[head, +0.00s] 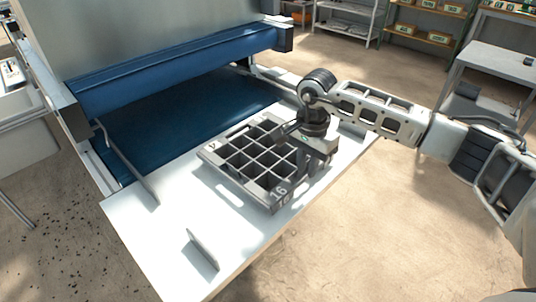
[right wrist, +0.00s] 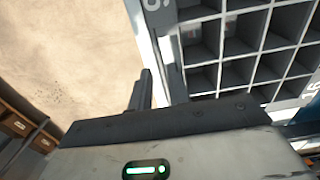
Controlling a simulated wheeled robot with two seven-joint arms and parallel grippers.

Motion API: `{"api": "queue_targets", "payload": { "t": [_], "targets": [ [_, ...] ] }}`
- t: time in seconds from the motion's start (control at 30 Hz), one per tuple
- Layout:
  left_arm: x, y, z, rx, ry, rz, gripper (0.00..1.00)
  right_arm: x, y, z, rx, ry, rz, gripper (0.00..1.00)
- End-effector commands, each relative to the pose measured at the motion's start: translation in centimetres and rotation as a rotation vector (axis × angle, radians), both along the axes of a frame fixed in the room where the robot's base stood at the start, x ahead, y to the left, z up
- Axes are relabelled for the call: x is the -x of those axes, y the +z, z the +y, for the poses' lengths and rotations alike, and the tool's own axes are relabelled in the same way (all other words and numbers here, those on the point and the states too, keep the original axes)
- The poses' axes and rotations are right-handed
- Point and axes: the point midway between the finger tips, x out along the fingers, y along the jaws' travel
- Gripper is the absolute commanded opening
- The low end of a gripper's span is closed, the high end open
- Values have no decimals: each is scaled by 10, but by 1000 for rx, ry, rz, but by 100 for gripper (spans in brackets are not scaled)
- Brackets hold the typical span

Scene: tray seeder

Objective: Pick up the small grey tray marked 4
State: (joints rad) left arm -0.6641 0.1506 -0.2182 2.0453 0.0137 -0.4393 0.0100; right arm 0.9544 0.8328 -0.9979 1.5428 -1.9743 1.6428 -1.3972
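A small grey tray (head: 233,181) with a grid of square cells lies flat on the white table. Its near corner reads 16. A mark at its left corner is too small to read surely. The tray's cells and rim also show in the right wrist view (right wrist: 222,50). My right gripper (head: 290,135) is over the tray's right side and hides part of it. In the right wrist view its fingers (right wrist: 160,88) are apart, with a strip of white table between them, close beside the tray's edge. Contact cannot be told. My left gripper is not in view.
A blue roller (head: 180,70) and dark blue belt (head: 185,115) stand behind the tray. A small upright plate (head: 203,250) stands on the white table (head: 165,245) near the front. A thin bar (head: 125,165) is at the left. Shelves (head: 425,45) stand farther back.

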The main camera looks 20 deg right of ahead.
Motion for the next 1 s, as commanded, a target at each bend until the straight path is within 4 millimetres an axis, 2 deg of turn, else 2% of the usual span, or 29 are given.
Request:
{"api": "queue_targets", "payload": {
  "t": [0.13,0.3,0.57,0.6,0.63,1.0],
  "targets": [
    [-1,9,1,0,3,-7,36,-1,-22,-3,0,-1,4,18],
    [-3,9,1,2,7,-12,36,-2,-41,-3,0,-1,2,18],
    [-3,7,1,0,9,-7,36,-2,-44,-3,0,0,0,18],
    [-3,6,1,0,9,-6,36,-2,-43,-3,0,0,0,7],
    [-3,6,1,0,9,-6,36,-2,-43,-3,0,0,0,0],
    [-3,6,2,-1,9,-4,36,-3,-42,-3,0,-1,-1,0]
  ]
}}
